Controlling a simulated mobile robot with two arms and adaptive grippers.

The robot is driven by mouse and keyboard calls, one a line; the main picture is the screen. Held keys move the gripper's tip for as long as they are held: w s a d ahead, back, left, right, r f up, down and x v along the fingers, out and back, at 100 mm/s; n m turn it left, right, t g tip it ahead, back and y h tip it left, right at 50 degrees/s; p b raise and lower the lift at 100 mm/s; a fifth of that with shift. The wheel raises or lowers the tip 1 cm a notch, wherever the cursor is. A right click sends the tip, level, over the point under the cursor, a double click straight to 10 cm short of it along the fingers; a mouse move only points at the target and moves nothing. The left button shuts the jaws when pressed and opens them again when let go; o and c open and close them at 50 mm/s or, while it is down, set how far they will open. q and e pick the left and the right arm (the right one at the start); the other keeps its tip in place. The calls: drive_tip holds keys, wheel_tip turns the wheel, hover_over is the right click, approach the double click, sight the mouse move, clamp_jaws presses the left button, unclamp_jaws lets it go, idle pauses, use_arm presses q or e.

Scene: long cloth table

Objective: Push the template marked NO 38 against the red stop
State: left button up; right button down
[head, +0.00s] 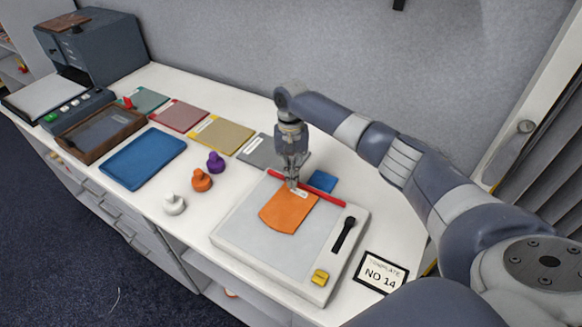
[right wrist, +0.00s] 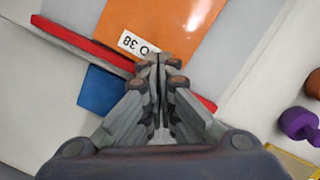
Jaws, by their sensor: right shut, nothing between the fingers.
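The orange template (head: 288,211) lies flat on the pale board (head: 240,225). Its white label reads NO 38, upside down in the right wrist view, where the template also shows (right wrist: 165,22). The red stop (head: 330,194) is a straight bar along the board's far side; it also shows in the right wrist view (right wrist: 75,42). The template's label end is close to the stop; I cannot tell whether they touch. My right gripper (head: 292,184) is shut and empty, pointing down at that end. It hides the middle of the stop (right wrist: 160,62). My left gripper is not in view.
A blue piece (head: 322,181) lies beyond the stop. A black handle (head: 344,234) and yellow block (head: 320,277) are on the board. Purple (head: 215,162), orange (head: 201,179) and white knobs (head: 173,204) stand left.

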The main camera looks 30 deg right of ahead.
drive_tip(key=w, duration=0.1)
drive_tip(key=w+d+b, duration=0.1)
drive_tip(key=shift+w+b, duration=0.3)
drive_tip(key=shift+w+d+b, duration=0.5)
drive_tip(key=shift+w+d, duration=0.1)
drive_tip(key=shift+w, duration=0.3)
drive_tip(key=shift+r, duration=0.1)
